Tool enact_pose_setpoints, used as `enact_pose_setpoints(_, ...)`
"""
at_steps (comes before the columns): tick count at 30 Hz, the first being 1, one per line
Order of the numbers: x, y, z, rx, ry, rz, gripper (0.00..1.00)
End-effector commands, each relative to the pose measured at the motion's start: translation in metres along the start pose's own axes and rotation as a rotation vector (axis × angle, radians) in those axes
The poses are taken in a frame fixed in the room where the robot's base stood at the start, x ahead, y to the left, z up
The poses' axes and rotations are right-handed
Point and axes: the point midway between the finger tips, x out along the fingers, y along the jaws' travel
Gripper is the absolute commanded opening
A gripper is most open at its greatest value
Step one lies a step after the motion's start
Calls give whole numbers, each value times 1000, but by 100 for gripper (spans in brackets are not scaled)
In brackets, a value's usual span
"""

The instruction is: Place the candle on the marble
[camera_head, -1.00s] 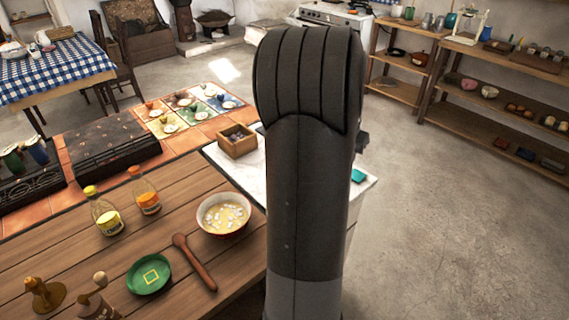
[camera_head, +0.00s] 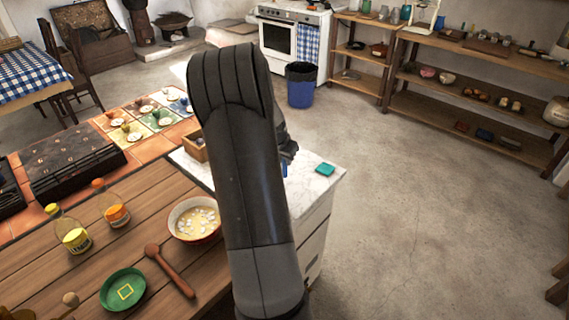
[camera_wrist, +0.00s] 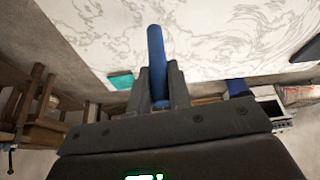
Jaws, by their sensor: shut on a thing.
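A blue candle (camera_wrist: 156,48) stands out from between the two fingers of my gripper (camera_wrist: 158,82) in the wrist view, and the fingers are shut on it. The pale veined marble top (camera_wrist: 235,40) fills the upper part of that view, beyond the candle. In the head view the marble (camera_head: 308,192) is the end of the counter. My arm covers part of it there. A small blue bit of the candle (camera_head: 284,171) shows beside my arm, over the marble. I cannot tell whether the candle touches the marble.
A small teal item (camera_head: 325,169) lies on the marble near its right edge. A wooden box (camera_head: 194,147), partly hidden by my arm, is at its left. A bowl (camera_head: 194,219) stands on the wooden counter. Bare marble shows around the teal item.

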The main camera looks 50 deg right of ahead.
Motion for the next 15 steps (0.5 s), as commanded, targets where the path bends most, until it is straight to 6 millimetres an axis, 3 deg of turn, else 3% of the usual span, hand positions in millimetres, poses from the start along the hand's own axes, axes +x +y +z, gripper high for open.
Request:
enact_pose_setpoints(4, 18, 1, 8, 0, -2, 1, 0)
enact_pose_setpoints(14, 21, 0, 9, -1, 0, 0, 0)
enact_pose_setpoints(15, 21, 0, 9, -1, 0, 0, 18)
